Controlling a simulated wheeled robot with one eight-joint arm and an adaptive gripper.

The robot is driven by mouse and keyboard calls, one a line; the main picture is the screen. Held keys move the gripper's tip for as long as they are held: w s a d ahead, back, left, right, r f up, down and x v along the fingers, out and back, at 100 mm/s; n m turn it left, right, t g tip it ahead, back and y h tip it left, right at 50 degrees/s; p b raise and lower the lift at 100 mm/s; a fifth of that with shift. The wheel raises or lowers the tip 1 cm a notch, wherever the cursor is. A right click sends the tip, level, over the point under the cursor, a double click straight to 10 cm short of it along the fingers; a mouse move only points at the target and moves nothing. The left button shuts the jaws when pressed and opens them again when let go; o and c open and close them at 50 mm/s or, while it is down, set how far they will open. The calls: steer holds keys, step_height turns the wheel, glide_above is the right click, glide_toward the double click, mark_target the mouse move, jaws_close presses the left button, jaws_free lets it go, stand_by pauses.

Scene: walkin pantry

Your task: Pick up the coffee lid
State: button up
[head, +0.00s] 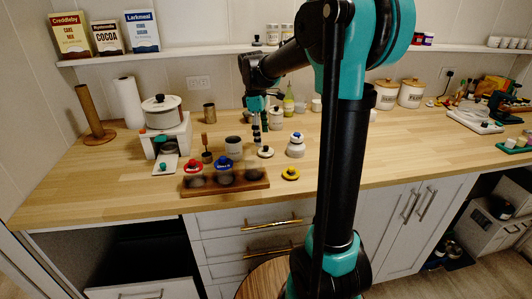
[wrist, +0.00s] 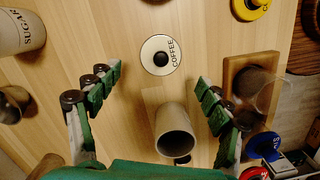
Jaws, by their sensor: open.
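The coffee lid (wrist: 158,62) is a round cream disc with a black knob and the word COFFEE. It lies flat on the wooden counter, and in the head view it shows as a small pale disc (head: 265,153). My gripper (wrist: 160,74) is open and empty, its green fingers wide apart. In the wrist view the lid appears between and slightly beyond the fingertips. In the head view my gripper (head: 256,137) hangs pointing down, above and just left of the lid.
An open grey canister (wrist: 175,132) stands close beside the lid; it also shows in the head view (head: 233,147). A wooden rack (head: 250,186) with jars and red and blue lids sits in front. A yellow lid (head: 290,174) and a white jar (head: 296,149) are to the right.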

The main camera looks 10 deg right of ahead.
mark_target(266, 146)
steer(key=f, duration=0.2)
steer(key=d+f, duration=0.1)
steer(key=f, duration=0.2)
steer(key=shift+s+d, duration=0.1)
steer(key=shift+s, duration=0.1)
steer(key=c, duration=1.1)
